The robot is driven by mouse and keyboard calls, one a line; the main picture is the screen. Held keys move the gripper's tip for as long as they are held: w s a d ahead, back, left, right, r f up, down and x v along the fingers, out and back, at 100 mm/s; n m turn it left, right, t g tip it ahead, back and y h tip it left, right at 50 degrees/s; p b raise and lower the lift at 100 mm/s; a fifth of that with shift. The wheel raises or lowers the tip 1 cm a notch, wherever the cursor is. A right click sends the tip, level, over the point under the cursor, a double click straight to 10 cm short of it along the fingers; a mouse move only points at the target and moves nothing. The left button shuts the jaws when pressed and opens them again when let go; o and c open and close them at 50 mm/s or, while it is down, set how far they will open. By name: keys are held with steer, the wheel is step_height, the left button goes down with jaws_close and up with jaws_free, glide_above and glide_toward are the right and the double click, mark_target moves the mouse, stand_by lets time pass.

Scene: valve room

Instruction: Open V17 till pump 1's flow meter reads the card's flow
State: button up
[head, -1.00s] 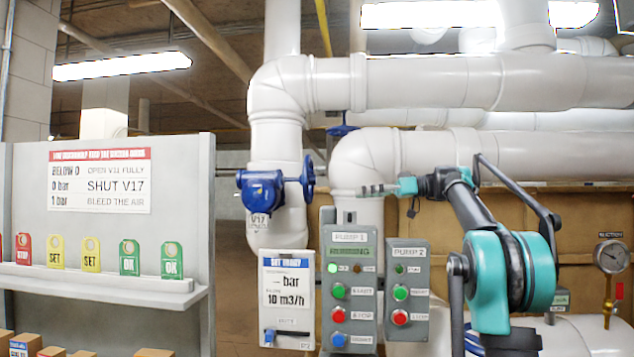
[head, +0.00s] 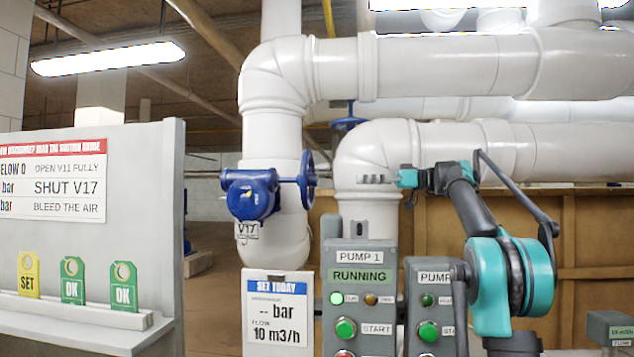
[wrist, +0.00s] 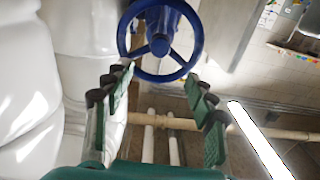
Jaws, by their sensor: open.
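Valve V17 (head: 251,196) is a blue body on a white vertical pipe, with a "V17" tag below it and a blue handwheel (head: 307,180) on its right side. My gripper (head: 372,180) is to the right of the handwheel and apart from it in the head view. In the wrist view my gripper (wrist: 158,105) is open and empty, with the handwheel (wrist: 160,42) ahead between and beyond the fingertips. The card (head: 277,312) reads "SET TODAY", "-- bar", "FLOW 10 m3/h". The Pump 1 panel (head: 360,290) shows "RUNNING" with a green lamp lit. I see no readable flow meter.
A Pump 2 panel (head: 428,300) stands right of Pump 1's. A second blue valve (head: 348,122) sits behind the pipes. White pipes (head: 440,65) run above my arm. A left shelf (head: 80,318) holds SET and OK tags.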

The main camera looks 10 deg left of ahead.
mark_target(317, 180)
steer(key=a, duration=1.4)
steer(key=shift+w+a, duration=0.2)
steer(key=shift+a, duration=0.2)
jaws_close()
